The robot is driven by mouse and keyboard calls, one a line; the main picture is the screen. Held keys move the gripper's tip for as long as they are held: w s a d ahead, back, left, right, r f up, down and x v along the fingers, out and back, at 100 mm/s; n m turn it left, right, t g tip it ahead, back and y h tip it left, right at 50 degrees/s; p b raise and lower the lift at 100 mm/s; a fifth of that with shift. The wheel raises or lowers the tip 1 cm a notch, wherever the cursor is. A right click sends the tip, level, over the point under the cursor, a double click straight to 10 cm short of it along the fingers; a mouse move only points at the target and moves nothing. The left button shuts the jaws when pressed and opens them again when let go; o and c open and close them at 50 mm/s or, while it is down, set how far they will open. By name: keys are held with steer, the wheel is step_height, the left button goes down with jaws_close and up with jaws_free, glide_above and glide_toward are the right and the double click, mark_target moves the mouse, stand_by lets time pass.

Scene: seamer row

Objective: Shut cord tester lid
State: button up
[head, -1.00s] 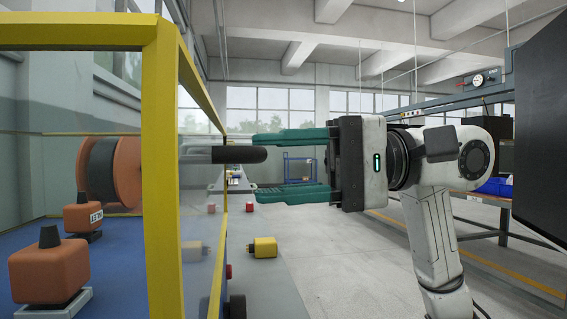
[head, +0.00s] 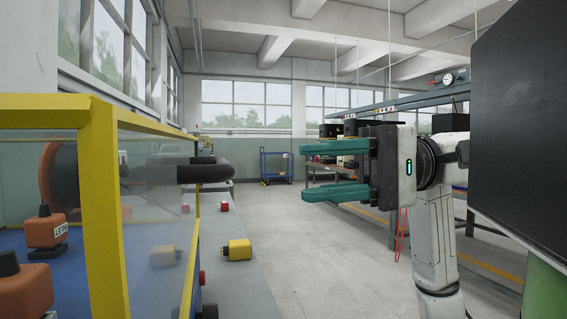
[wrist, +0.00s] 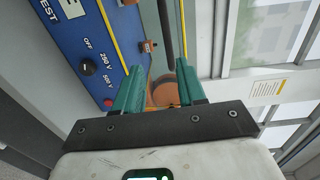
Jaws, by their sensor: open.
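The cord tester's lid (head: 103,215) is a yellow frame with clear panels, standing over the blue tester bed at the left of the head view. A black bar handle (head: 205,173) sticks out from its right side. The lid's exact angle is hard to tell. My gripper (head: 305,172) is open and empty, its teal fingers one above the other, pointing left. It is level with the handle in the picture, with a clear gap between. In the wrist view the open fingers (wrist: 158,64) point toward the tester's blue front panel (wrist: 85,45) and a dark bar.
An orange reel (head: 60,180) and orange blocks (head: 46,230) show behind the clear panels. A blue cart (head: 276,166) stands far back. A large dark panel (head: 520,130) is close at right. Floor between is clear.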

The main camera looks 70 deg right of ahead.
steer(key=shift+v, duration=1.3)
